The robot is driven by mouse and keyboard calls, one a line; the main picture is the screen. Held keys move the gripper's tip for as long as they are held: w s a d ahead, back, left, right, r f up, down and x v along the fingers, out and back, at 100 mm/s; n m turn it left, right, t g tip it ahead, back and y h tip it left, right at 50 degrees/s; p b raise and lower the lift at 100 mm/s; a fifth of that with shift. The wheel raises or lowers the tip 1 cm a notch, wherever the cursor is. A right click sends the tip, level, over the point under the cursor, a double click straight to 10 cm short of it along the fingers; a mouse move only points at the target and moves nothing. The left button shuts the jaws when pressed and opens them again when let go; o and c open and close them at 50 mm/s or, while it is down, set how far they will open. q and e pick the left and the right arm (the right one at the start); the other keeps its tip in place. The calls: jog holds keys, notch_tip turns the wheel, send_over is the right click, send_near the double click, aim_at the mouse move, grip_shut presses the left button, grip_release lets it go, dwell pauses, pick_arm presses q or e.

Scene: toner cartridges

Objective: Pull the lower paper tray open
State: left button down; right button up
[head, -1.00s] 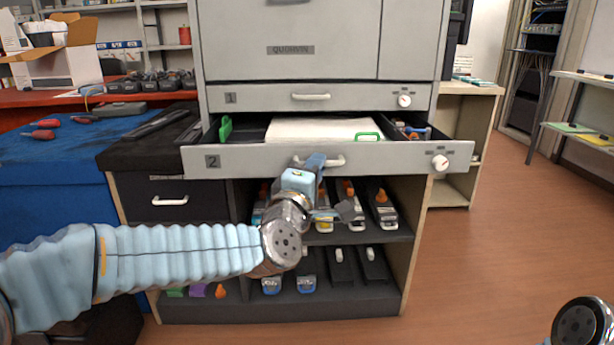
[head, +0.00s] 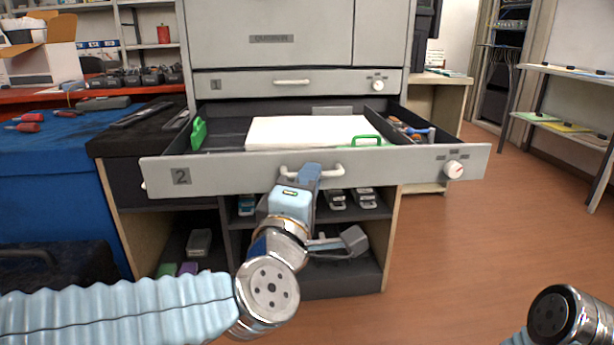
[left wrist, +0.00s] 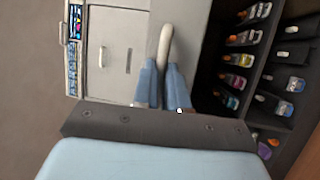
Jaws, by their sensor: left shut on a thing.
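The lower paper tray (head: 225,174), a grey drawer marked 2, stands well out of the printer. It holds a stack of white paper (head: 308,132) with green guides (head: 199,133) beside it. My left gripper (head: 308,174) is at the white handle (head: 340,169) on the tray's front, shut on it. The handle also shows in the left wrist view (left wrist: 165,44), with the blue fingers (left wrist: 164,80) at its near end. The fingers hide part of the handle in the head view. Of my right arm only a rounded link shows at the lower right; its gripper is out of frame.
The upper tray (head: 235,85), marked 1, is shut above. Below the open tray, shelves hold several toner cartridges (head: 364,197). A blue-covered table (head: 50,150) with red-handled tools (head: 24,127) stands at the left. The wooden floor (head: 470,250) at the right is clear.

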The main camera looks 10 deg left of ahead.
pick_arm(q)
jog(key=shift+f, duration=0.1)
jog(key=c, duration=1.2)
grip_release()
jog(key=shift+o, duration=0.2)
jog(key=shift+s, duration=0.1)
jog(key=s+a+f, duration=0.1)
jog(key=s+f, duration=0.1)
jog(key=s, duration=1.1)
jog(key=shift+s+a, duration=0.2)
jog(key=shift+a, duration=0.1)
